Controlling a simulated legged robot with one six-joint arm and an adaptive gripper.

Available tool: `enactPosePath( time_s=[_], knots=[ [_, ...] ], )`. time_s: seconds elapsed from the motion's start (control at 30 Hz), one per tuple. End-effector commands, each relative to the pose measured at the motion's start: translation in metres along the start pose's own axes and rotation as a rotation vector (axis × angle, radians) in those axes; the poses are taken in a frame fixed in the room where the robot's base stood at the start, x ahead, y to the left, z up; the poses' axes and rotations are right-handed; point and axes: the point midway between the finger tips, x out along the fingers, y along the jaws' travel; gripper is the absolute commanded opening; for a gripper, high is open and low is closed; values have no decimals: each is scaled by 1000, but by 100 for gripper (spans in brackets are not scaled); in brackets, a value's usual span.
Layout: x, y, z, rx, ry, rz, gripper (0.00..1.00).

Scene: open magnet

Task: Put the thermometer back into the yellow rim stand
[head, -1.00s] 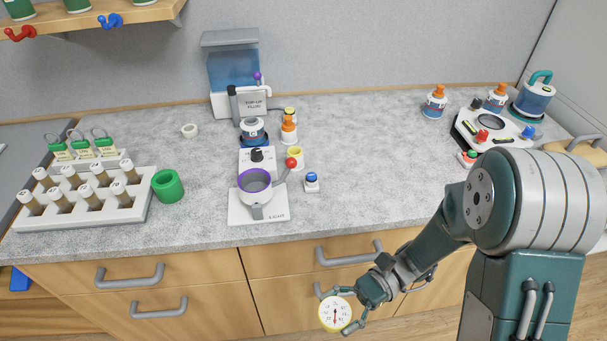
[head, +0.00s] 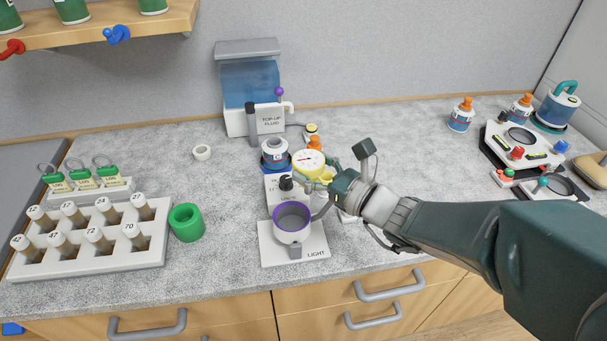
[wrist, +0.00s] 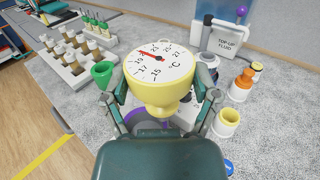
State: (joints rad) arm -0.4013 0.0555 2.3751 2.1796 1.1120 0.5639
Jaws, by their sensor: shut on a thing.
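The thermometer (head: 309,161) has a round white dial with a red needle and a yellow body. It is held above the counter in my gripper (head: 331,172). The wrist view shows the thermometer (wrist: 158,68) large, with my gripper's (wrist: 162,98) fingers shut on its yellow body from both sides. The yellow rim stand (wrist: 227,121) is a small white cup with a yellow rim, to the right of the right finger in the wrist view and apart from the thermometer.
An orange-capped bottle (wrist: 242,85) stands beside the stand. The top-up fluid dispenser (head: 251,90) is behind. The light device with a purple-rimmed cup (head: 292,222) stands in front.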

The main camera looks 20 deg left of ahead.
Motion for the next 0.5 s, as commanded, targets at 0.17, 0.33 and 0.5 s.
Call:
enactPosePath(
  time_s=[0.17, 0.33, 0.5],
  knots=[
    [-9, -16, 7, 5, -10, -39, 21],
    [5, -43, -8, 6, -8, -38, 21],
    [33, -67, -26, 1, 3, -36, 21]
  ],
)
